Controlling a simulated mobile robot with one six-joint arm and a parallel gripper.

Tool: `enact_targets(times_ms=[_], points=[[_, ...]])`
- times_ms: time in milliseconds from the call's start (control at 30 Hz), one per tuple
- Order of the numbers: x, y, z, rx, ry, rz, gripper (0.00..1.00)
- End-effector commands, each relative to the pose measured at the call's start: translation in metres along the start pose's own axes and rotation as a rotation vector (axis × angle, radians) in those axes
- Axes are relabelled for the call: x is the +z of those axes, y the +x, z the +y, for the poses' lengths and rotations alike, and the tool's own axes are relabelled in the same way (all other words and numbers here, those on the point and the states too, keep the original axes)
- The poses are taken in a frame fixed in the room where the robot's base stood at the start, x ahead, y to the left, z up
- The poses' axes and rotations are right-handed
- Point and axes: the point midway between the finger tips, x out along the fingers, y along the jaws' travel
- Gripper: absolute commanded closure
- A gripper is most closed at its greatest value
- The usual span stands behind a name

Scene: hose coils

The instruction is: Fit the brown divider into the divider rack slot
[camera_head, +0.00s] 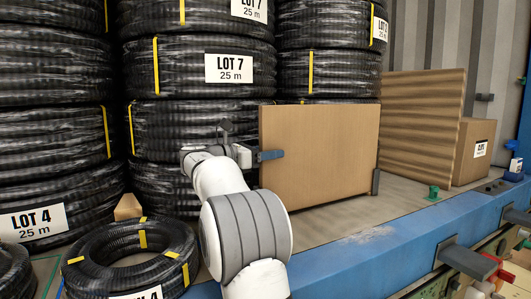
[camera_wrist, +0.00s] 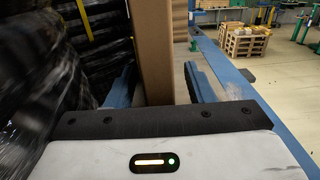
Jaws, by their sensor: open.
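The brown divider (camera_head: 322,152), a flat upright panel, stands on the grey deck in front of the hose stacks. In the wrist view its narrow edge (camera_wrist: 155,52) rises between the two blue fingers of my gripper (camera_wrist: 163,88). My gripper (camera_head: 268,155) is at the panel's left edge in the head view, open, with one finger in front of the panel face. Gaps show between panel and fingers in the wrist view. A dark upright bracket (camera_head: 376,182) stands at the panel's lower right corner and may be part of the rack. The slot itself is not clearly visible.
Stacks of black hose coils (camera_head: 200,118) stand close at the left and behind. A loose coil (camera_head: 135,258) lies in front. A ribbed brown board (camera_head: 420,128) and a cardboard box (camera_head: 473,152) stand at the right. A blue edge beam (camera_head: 350,253) borders the deck.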

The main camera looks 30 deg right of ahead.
Motion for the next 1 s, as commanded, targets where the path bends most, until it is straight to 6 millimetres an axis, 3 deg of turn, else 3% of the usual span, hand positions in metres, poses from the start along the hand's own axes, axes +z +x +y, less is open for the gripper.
enact_targets(times_ms=[100, 700, 1000], points=[[-0.0002, 0.0000, 0.0000, 0.000, 0.000, 0.000, 0.52], [0.0000, 0.0007, -0.0004, -0.002, 0.000, 0.000, 1.00], [0.0064, 0.0010, -0.0009, -0.002, 0.002, -0.003, 1.00]])
